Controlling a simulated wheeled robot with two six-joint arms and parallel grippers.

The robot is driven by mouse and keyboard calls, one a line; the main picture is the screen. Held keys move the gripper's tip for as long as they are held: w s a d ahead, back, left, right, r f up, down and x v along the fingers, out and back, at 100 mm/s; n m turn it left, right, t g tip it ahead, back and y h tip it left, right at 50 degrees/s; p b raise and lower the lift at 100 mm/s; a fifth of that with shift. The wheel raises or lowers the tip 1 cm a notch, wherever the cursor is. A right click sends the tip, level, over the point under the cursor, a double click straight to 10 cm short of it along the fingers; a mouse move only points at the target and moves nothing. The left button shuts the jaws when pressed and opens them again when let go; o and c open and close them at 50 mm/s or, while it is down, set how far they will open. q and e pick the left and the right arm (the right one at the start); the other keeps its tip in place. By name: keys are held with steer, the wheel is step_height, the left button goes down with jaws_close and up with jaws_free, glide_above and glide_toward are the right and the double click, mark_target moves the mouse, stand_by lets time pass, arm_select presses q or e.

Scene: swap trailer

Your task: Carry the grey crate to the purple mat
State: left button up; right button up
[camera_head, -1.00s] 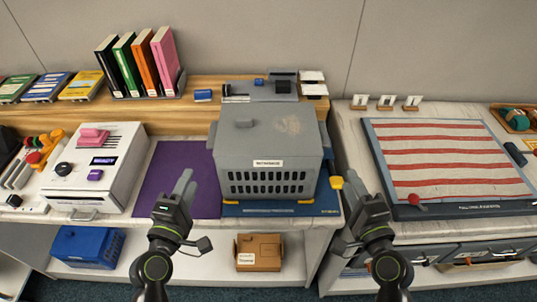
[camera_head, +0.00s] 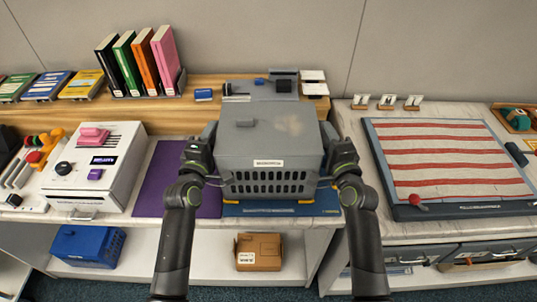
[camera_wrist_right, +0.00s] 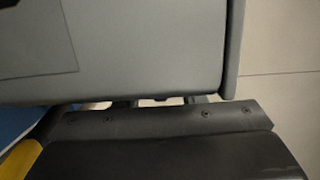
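The grey crate (camera_head: 270,140), with a slotted front and a white label, sits upright on a blue mat (camera_head: 285,210) on the middle counter. The purple mat (camera_head: 160,180) lies bare just left of it. My left gripper (camera_head: 203,158) is at the crate's left side and my right gripper (camera_head: 338,158) at its right side. The fingertips are hidden by the crate and wrists, so their opening does not show. In the right wrist view the crate's grey wall (camera_wrist_right: 130,50) fills the top, close against a dark part of my gripper (camera_wrist_right: 160,125).
A white machine with knobs (camera_head: 95,165) stands left of the purple mat. A wooden shelf with books (camera_head: 140,62) runs behind. A striped board (camera_head: 445,160) lies on the right counter. A blue bin (camera_head: 88,246) and a brown box (camera_head: 258,252) sit on the lower shelf.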

arm_select(q)
steer(key=shift+w, duration=0.4)
arm_select(e)
steer(key=shift+w+a, duration=0.1)
steer(key=shift+w, duration=0.3)
arm_select(q)
jaws_close()
arm_select(e)
jaws_close()
arm_select(q)
steer(key=shift+r, duration=0.1)
arm_select(e)
steer(key=shift+r, duration=0.1)
